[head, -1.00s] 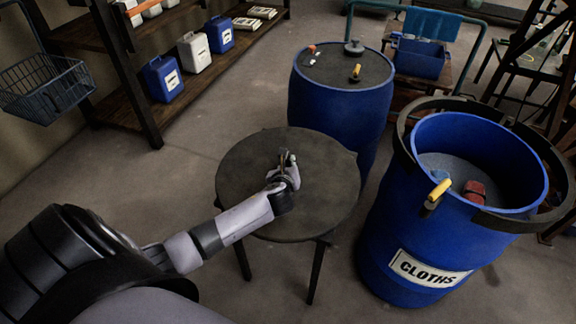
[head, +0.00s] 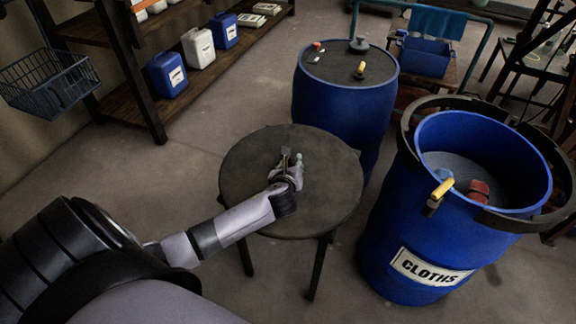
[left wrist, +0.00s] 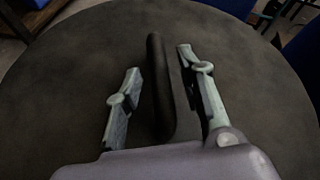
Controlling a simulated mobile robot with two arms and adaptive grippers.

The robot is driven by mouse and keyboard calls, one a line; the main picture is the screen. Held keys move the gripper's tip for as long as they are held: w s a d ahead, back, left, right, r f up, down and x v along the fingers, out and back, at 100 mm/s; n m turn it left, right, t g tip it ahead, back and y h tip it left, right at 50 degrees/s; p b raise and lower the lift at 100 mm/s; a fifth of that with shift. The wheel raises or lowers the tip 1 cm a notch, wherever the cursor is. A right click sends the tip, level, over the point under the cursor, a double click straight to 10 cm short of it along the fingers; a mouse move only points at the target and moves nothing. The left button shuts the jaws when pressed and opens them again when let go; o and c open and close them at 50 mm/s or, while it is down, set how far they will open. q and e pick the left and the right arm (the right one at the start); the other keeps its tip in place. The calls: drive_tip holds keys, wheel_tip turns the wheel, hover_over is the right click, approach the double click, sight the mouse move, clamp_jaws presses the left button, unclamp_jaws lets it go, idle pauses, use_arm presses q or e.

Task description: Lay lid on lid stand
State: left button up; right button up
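The lid (head: 325,195) is a wide, dark grey round disc. It lies flat and level on the lid stand, whose thin dark legs (head: 318,265) show below; the disc hides the stand's top. In the left wrist view the lid (left wrist: 60,95) fills most of the picture, and its dark bar handle (left wrist: 158,85) rises between my fingers. My left gripper (head: 290,163) is over the middle of the lid. Its fingers (left wrist: 160,100) are apart on either side of the handle, with a clear gap at the left finger. My right gripper is not in view.
An open blue vat labelled CLOTHS (head: 400,235) stands at right, with a yellow-handled tool (head: 440,192) at its rim. A closed blue drum (head: 340,105) stands behind the stand. Shelving (head: 150,105) is at upper left. Floor at left is clear.

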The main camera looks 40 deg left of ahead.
use_arm(q)
drive_tip(key=v, duration=1)
